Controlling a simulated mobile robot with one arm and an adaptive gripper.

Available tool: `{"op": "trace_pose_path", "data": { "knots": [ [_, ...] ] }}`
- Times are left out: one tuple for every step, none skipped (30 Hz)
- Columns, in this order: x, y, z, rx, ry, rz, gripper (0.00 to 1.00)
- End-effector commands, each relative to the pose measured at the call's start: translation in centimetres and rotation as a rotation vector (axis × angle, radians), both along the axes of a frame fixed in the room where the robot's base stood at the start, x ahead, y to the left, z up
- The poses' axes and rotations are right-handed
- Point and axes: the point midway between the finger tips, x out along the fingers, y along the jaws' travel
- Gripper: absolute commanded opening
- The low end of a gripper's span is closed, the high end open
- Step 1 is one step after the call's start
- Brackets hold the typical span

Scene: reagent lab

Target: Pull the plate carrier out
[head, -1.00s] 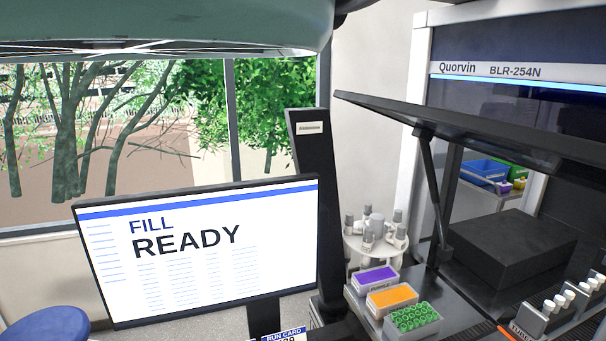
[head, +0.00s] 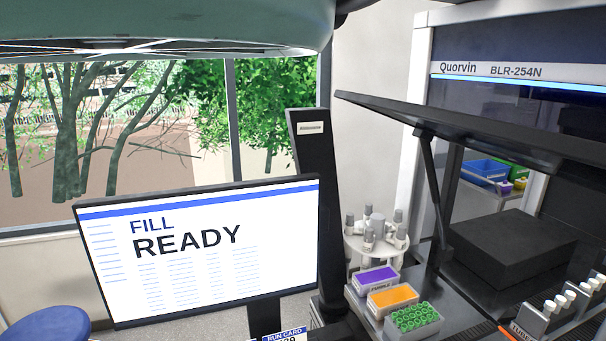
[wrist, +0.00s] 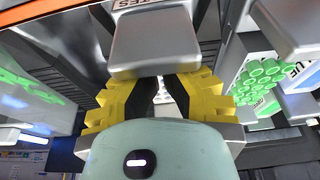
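I cannot make out the plate carrier for certain in either view. In the wrist view, a smooth grey block (wrist: 155,42) lies at the tips of my gripper (wrist: 160,88), below a partly cut-off label. My gripper's yellow fingers stand on both sides with a gap between their black pads. The block covers the fingertips, so I cannot tell whether they are shut on it. My gripper is outside the head view. There, the instrument (head: 510,70) marked Quorvin BLR-254N has its dark lid (head: 450,125) raised over the deck.
Purple (head: 375,278), orange (head: 392,298) and green (head: 415,318) racks stand on the deck's left. Green tubes (wrist: 258,80) show close on the right in the wrist view. White-capped tubes (head: 562,300) stand at right. A monitor (head: 200,250) reads FILL READY. A pipette carousel (head: 376,237) stands behind.

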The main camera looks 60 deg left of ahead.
Motion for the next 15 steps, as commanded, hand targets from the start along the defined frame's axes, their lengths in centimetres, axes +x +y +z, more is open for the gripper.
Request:
{"op": "trace_pose_path", "data": {
  "knots": [
    [0.0, 0.0, 0.0, 0.0, 0.0, -0.001, 0.0],
    [0.0, 0.0, 0.0, 0.0, 0.0, -0.001, 0.0],
    [0.0, 0.0, 0.0, 0.0, 0.0, -0.001, 0.0],
    [-0.1, 0.0, 0.1, 0.0, 0.0, -0.001, 0.0],
    [-0.1, 0.0, 0.1, 0.001, 0.001, -0.001, 0.0],
    [-0.3, 0.0, 0.3, 0.001, 0.001, -0.001, 0.0],
    [-0.5, 0.1, 0.4, 0.001, 0.002, -0.001, 0.0],
    [-0.7, 0.1, 0.5, 0.001, 0.003, -0.002, 0.0],
    [-1.1, 0.2, 0.5, 0.003, 0.003, -0.002, 0.0],
    [-1.3, 0.3, 0.5, 0.003, 0.003, -0.002, 0.0],
    [-1.5, 0.4, 0.6, 0.001, 0.003, -0.002, 0.0],
    [-1.8, 0.4, 0.6, 0.001, 0.003, -0.002, 0.0],
    [-2.1, 0.5, 0.6, 0.002, 0.004, -0.002, 0.0],
    [-2.4, 0.6, 0.5, 0.003, 0.004, -0.002, 0.0],
    [-2.8, 0.7, 0.5, 0.003, 0.006, -0.002, 0.0]
  ]
}}
